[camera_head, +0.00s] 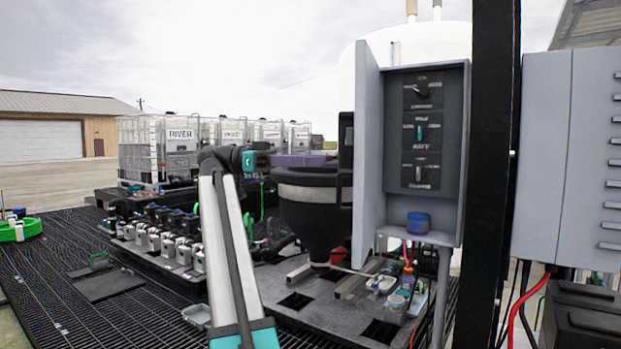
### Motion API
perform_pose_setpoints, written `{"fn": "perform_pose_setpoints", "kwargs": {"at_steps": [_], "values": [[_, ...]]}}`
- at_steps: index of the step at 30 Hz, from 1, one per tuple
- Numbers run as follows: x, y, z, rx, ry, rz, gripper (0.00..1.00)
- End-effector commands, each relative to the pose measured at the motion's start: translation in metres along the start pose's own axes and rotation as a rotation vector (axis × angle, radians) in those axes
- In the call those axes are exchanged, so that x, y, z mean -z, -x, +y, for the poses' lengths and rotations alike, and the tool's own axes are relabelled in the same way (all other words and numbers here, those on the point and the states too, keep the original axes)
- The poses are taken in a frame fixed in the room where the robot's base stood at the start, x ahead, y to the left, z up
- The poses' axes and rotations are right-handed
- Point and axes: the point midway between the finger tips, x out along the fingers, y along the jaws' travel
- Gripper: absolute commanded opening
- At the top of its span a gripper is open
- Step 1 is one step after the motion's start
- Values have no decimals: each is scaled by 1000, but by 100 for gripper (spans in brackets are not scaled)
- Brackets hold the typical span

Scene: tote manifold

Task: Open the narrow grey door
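The narrow grey door (366,170) is a tall, thin panel at the left side of a grey control box (453,100). It stands swung open, seen nearly edge-on, and the box's inside is exposed. The dark panel inside bears several switches, one of them teal. A blue round item (418,223) sits at the bottom of the box. My arm rises from the bottom and bends right towards the door. My gripper (346,160) is dark and lies at the door's left side. Its fingertips do not show clearly, and I cannot tell whether it touches the door.
A black post (490,180) stands right of the box, with another grey cabinet (565,150) beyond it. A black funnel-shaped vessel (312,212) stands below my forearm. Valves (165,235) and white caged totes (150,150) are at left. Dark grating (60,270) covers the left foreground.

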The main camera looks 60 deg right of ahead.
Motion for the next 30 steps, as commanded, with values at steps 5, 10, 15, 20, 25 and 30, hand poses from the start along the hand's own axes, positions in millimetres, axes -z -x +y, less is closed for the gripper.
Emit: {"fn": "perform_pose_setpoints", "kwargs": {"at_steps": [5,10,15,20,25,30], "values": [[-5,-9,29,-1,1,-2,29],[-3,-14,50,-2,2,-3,29],[-2,-16,61,-2,5,-3,29],[-1,-17,63,-3,5,-3,29],[-1,-18,63,-4,5,-3,29],[-4,-16,61,2,12,-2,4]]}}
